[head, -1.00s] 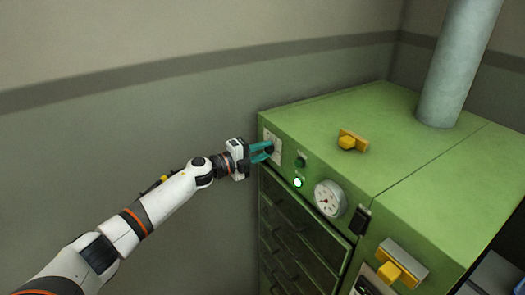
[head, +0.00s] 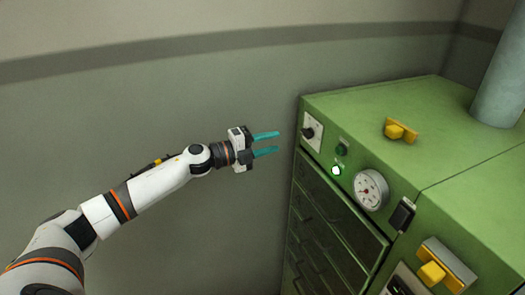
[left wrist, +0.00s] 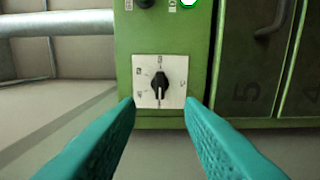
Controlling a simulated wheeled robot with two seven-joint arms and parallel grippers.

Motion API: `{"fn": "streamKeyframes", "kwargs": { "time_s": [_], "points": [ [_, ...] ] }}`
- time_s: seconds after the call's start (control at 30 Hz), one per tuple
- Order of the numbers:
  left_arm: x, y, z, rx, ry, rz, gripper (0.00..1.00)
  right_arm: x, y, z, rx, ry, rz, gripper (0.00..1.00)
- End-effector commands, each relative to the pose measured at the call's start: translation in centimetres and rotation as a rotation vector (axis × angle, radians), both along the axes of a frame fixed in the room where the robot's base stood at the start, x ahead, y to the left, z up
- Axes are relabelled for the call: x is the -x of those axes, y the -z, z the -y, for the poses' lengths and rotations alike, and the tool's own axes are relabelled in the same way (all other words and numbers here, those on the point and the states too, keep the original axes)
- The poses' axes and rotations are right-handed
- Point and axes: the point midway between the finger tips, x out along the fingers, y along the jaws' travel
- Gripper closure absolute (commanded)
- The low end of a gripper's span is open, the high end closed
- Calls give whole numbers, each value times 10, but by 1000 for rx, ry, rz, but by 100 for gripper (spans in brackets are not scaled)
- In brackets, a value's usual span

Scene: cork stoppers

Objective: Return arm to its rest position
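My left gripper (head: 266,145) is open and empty, its two teal fingers pointing right, a short way left of the green cabinet (head: 440,142). The fingers also show in the left wrist view (left wrist: 160,125), apart, with a black rotary knob (left wrist: 159,84) on a white plate beyond them. The same knob (head: 309,132) shows in the head view at the cabinet's left front corner, with clear space between it and the fingertips. My right gripper is not in view.
The cabinet front carries a lit green lamp (head: 337,170), a round gauge (head: 370,190), a black switch (head: 402,214) and drawers (head: 325,215). Yellow handles (head: 400,131) sit on top and at the right front (head: 432,273). A grey pipe (head: 502,85) rises behind. Room left of the cabinet is free.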

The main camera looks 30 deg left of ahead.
Motion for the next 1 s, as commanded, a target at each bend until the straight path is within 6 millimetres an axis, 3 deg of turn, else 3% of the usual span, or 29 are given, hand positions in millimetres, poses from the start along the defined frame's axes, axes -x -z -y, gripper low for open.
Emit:
{"fn": "streamKeyframes", "kwargs": {
  "time_s": [0.2,0.77,0.87,0.97,1.0],
  "points": [
    [16,1,-12,-1,1,-1,65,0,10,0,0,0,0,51],
    [16,3,-13,6,-4,-5,65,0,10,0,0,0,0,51],
    [11,26,-19,50,-41,-41,65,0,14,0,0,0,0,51],
    [4,78,-31,139,-126,-120,65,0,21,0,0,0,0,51],
    [2,105,-37,184,-171,-162,65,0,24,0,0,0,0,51]
  ]
}}
